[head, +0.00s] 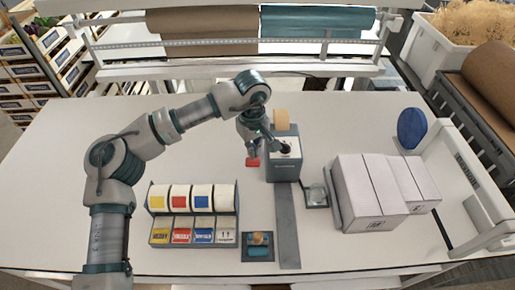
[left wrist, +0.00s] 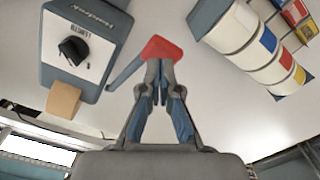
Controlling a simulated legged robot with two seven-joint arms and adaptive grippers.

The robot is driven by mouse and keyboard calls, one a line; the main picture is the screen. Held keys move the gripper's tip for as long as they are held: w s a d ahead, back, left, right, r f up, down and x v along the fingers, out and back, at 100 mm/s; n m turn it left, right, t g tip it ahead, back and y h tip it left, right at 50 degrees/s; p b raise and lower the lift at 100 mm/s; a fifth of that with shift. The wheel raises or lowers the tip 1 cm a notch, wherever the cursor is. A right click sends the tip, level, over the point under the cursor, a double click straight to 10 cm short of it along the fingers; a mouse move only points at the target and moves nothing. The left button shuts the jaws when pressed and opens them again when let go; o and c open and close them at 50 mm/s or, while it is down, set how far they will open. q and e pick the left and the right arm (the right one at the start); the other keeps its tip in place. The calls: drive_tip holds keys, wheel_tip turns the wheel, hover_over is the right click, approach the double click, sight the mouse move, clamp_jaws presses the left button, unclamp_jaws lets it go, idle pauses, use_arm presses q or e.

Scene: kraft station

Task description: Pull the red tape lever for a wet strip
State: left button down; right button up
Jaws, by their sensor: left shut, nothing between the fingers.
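The tape dispenser (head: 284,165) is a grey box in the middle of the table with a dark knob on its light top plate. Its red lever handle (head: 253,162) sticks out on the left side. In the left wrist view the dispenser (left wrist: 85,45) is at upper left, and the red handle (left wrist: 160,49) sits on a grey arm just beyond my fingertips. My left gripper (head: 254,151) is shut with nothing between its fingers. Its tips (left wrist: 160,88) are at the red handle, seemingly touching or very near it. My right gripper is not in view.
A label rack (head: 194,243) with several rolls stands left of the dispenser. A grey strip (head: 287,225) runs from the dispenser to the table's front edge. White boxes (head: 370,190) and a blue disc (head: 411,128) are at right. The table's left part is clear.

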use_arm(q)
drive_tip(key=shift+f+b, duration=1.25)
drive_tip(key=shift+f, duration=1.15)
drive_tip(key=shift+f+b, duration=1.3)
drive_tip(key=shift+f, duration=0.9)
